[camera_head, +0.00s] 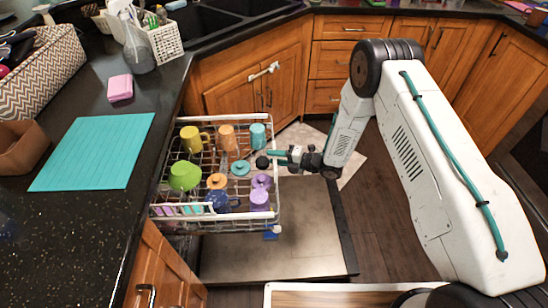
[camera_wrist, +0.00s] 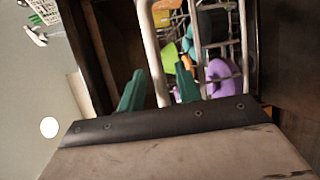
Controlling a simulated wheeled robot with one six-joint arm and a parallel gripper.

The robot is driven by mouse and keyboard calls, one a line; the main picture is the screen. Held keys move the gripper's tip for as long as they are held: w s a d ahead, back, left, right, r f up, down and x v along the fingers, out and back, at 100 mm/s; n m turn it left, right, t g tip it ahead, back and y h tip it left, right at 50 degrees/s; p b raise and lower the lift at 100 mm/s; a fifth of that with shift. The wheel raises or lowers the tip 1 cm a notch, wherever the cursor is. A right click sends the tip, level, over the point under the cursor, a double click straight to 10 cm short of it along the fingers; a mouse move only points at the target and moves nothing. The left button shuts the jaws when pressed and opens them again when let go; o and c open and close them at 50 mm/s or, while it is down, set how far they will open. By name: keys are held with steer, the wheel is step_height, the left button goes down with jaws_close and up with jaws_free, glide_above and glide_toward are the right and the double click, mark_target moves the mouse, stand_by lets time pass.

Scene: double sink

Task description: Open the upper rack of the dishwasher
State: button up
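The dishwasher's wire rack (camera_head: 277,190) is pulled out from under the counter above the lowered door (camera_head: 285,255). It holds several colored mugs and lids. My gripper (camera_head: 273,158) is at the rack's outer right side in the head view. In the wrist view, its two teal fingers (camera_wrist: 158,88) are apart, with a pale rack bar (camera_wrist: 150,45) showing in the gap between them. Visible gaps lie on both sides of the bar; contact cannot be told. The rack's rear part is hidden under the counter.
The dark counter (camera_head: 95,235) runs along the left with a teal mat (camera_head: 95,152). Wooden cabinets (camera_head: 255,80) stand behind the rack. A wooden-topped surface (camera_head: 335,298) is at the bottom. Open floor (camera_head: 385,215) lies right of the door.

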steer(key=v, duration=0.7)
steer(key=shift+d, duration=0.2)
